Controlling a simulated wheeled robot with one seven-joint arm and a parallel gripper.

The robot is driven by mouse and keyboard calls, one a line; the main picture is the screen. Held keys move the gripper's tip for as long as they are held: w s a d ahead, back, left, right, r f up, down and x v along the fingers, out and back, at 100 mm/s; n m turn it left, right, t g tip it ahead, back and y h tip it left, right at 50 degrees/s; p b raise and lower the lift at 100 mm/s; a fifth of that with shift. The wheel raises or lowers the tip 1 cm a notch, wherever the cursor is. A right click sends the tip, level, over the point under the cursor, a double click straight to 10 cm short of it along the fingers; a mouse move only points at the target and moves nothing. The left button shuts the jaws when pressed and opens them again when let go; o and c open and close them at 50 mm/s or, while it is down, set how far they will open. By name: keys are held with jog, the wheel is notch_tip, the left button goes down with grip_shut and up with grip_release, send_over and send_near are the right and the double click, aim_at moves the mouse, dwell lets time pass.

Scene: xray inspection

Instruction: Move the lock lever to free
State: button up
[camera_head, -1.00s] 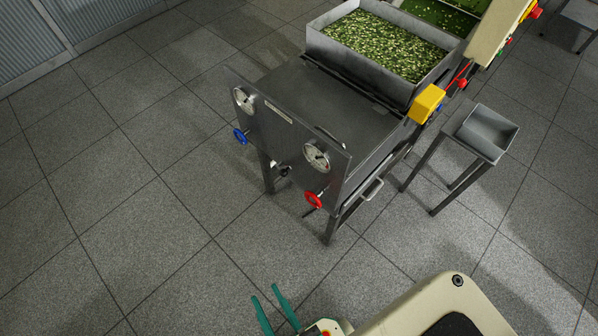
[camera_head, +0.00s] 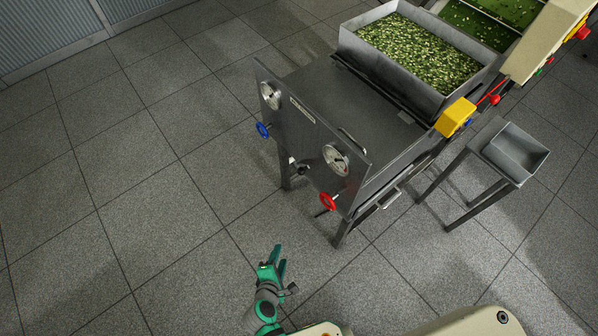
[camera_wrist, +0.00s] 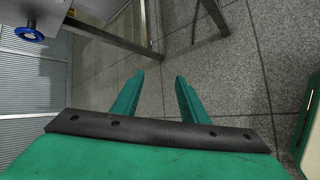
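No part is clearly marked as the lock lever. A small dark fitting (camera_head: 302,169) sits at the lower edge of the steel machine's front panel (camera_head: 308,137), between a blue handwheel (camera_head: 262,130) and a red handwheel (camera_head: 328,201). It is too small to tell its shape or position. My gripper (camera_head: 279,258) is in front of the machine, below the panel in the picture, and apart from it. In the wrist view my gripper (camera_wrist: 158,78) has its two green fingers spread with nothing between them. The blue handwheel (camera_wrist: 29,34) shows there at upper left.
Two round dials (camera_head: 336,160) are on the panel. A grey bar handle (camera_head: 389,198) projects from the machine's right side. A hopper (camera_head: 400,84) of green pieces stands behind, with a yellow box (camera_head: 455,117) beside it. A small tray stand (camera_head: 515,153) is at right. The floor (camera_head: 150,230) at left is clear.

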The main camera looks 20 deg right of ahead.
jog(key=w+d+r+n+h, duration=0.1)
jog(key=w+d+n+h, duration=0.15)
jog(key=w, duration=0.35)
jog(key=n+g+h, duration=0.2)
jog(key=n+h, duration=0.2)
jog(key=h, duration=0.6)
send_near(298, 172)
jog(key=x, duration=1)
jog(key=shift+f, duration=0.25)
grip_shut()
jog(key=shift+w, duration=0.1)
